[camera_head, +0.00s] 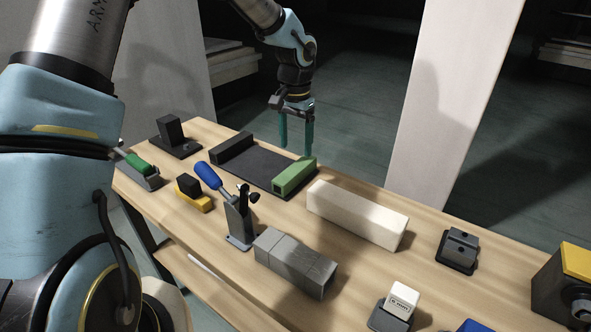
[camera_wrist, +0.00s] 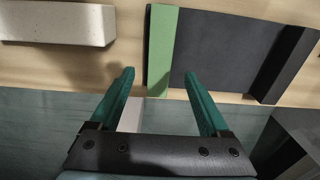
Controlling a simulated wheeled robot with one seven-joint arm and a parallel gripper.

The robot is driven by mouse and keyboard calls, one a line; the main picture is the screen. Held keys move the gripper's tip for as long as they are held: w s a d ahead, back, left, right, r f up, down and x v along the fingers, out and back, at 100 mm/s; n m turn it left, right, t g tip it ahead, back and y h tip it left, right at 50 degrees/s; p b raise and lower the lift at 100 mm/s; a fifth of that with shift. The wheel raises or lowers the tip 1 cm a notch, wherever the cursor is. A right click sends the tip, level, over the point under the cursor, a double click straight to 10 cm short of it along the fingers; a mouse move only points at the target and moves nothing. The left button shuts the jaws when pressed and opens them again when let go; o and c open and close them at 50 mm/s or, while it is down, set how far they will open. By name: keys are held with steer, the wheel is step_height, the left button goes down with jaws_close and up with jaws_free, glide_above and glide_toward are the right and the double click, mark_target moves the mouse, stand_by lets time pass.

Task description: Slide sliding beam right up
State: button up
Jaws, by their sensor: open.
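A green beam (camera_head: 296,177) lies along the right edge of a flat dark plate (camera_head: 262,167) on the wooden table. A black beam (camera_head: 231,147) lies along the plate's left edge. I take the green beam for the sliding beam; no label shows. My gripper (camera_head: 296,150) is open and empty, pointing down over the beam's far end. In the wrist view the green beam (camera_wrist: 162,50) lies between the lines of my two teal fingers (camera_wrist: 159,73). No contact with it shows. The black beam (camera_wrist: 285,62) is at the right there.
A long white block (camera_head: 355,214) stands right of the plate. A blue-handled clamp (camera_head: 238,215) and grey blocks (camera_head: 294,260) stand in front. Small fixtures stand at the left and right. The table's far edge runs just behind the plate.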

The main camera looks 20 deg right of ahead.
mark_target(295, 168)
step_height(295, 168, down, 9)
steer(key=shift+r+p, duration=0.15)
steer(key=shift+p, duration=0.75)
steer(key=shift+c, duration=0.2)
jaws_close()
stand_by(0.6)
